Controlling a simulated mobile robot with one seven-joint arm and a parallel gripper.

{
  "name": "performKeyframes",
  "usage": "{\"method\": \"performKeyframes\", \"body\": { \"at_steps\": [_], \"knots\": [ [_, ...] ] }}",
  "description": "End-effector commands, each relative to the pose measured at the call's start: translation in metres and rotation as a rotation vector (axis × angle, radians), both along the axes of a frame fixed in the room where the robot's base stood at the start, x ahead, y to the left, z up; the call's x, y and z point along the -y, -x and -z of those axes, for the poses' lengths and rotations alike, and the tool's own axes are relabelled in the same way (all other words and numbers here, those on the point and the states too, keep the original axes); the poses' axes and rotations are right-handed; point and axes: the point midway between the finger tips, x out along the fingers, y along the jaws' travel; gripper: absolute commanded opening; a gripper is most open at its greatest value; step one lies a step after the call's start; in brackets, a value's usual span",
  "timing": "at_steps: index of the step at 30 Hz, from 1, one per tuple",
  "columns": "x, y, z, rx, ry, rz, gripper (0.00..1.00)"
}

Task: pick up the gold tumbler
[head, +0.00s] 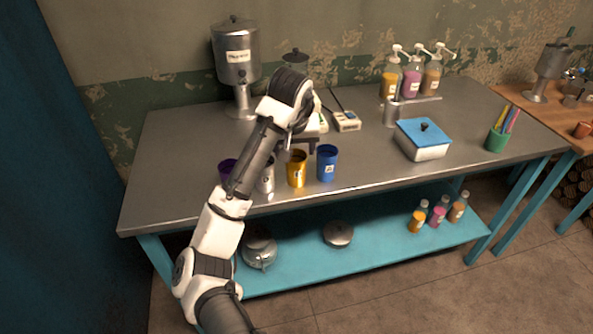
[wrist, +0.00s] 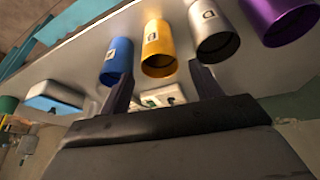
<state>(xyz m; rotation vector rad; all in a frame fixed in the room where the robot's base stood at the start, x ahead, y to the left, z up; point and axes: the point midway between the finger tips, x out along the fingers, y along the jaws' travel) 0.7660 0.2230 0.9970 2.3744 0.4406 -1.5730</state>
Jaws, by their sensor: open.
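The gold tumbler (head: 296,170) stands upright on the metal table near its front edge, in a row of tumblers. A blue tumbler (head: 327,163) is to its right, and a silver one (head: 266,178) and a purple one (head: 227,171) are to its left. My gripper (head: 299,147) is just above and behind the gold tumbler. In the wrist view the gold tumbler (wrist: 157,48) shows upside down, its open mouth near the gap between my fingers (wrist: 158,80). The fingers are spread, with nothing between them.
A blue-lidded white box (head: 423,140) and a green pen cup (head: 497,138) stand to the right. A metal dispenser (head: 237,62) and several pump bottles (head: 411,75) are at the back. A small white device (head: 347,121) lies behind the tumblers.

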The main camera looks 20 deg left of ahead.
Motion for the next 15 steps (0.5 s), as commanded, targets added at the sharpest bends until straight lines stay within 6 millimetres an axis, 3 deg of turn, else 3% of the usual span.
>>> {"method": "performKeyframes", "body": {
  "at_steps": [2,8,15],
  "knots": [
    [0.000,-0.004,0.011,-0.001,0.003,0.001,0.64],
    [-0.002,-0.008,0.020,-0.002,-0.001,-0.001,0.64],
    [-0.003,-0.019,0.051,-0.002,-0.001,-0.002,0.64]
  ]
}}
